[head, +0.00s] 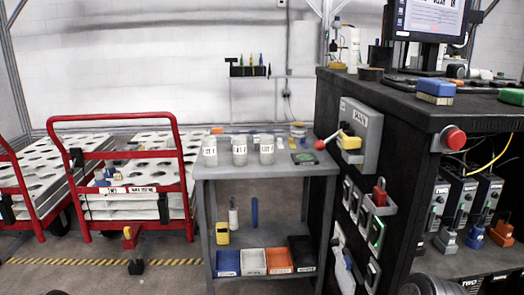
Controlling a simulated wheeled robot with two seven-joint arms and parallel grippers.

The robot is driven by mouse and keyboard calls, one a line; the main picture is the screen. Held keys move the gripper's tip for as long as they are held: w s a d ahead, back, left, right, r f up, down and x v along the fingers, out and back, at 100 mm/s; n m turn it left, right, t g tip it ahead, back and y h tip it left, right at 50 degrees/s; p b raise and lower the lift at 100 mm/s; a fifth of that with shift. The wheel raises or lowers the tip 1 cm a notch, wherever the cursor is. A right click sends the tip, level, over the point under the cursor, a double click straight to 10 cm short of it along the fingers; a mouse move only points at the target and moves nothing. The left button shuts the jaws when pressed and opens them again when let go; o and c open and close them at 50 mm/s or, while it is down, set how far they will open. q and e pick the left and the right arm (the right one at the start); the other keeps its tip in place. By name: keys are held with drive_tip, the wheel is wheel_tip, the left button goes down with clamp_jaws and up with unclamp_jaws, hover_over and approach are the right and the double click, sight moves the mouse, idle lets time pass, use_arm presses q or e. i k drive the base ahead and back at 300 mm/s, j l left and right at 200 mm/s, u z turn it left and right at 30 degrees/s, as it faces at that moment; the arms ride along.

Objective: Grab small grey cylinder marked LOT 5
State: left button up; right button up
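Three small grey cylinders with white labels stand upright in a row along the front of a grey cart's top (225,172). They are the left cylinder (210,157), the middle cylinder (239,158) and the right cylinder (267,158). The label print is too small for me to tell which one reads LOT 5. More small items stand behind them, partly hidden. Neither of my grippers shows in the head view, and nothing is touching the cylinders.
A black cabinet (400,165) with a red-knobbed lever (320,144) borders the cart on the right. A red-framed trolley (115,122) stands to the left. Small bins (253,262) sit on the cart's lower shelf. A dark flat item (304,159) lies right of the cylinders.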

sight(209, 148)
drive_tip(key=i+j+z, duration=0.15)
drive_tip(key=z, duration=0.35)
drive_tip(key=i+j+z, duration=0.1)
drive_tip(key=j+z, duration=0.25)
drive_tip(key=z, duration=0.15)
drive_tip(key=i+j+z, duration=0.1)
drive_tip(key=j+z, duration=0.25)
drive_tip(key=z, duration=0.15)
drive_tip(key=j+z, duration=0.15)
drive_tip(key=j, duration=1)
drive_tip(key=j+z, duration=0.2)
drive_tip(key=j, duration=0.95)
drive_tip(key=k, duration=0.05)
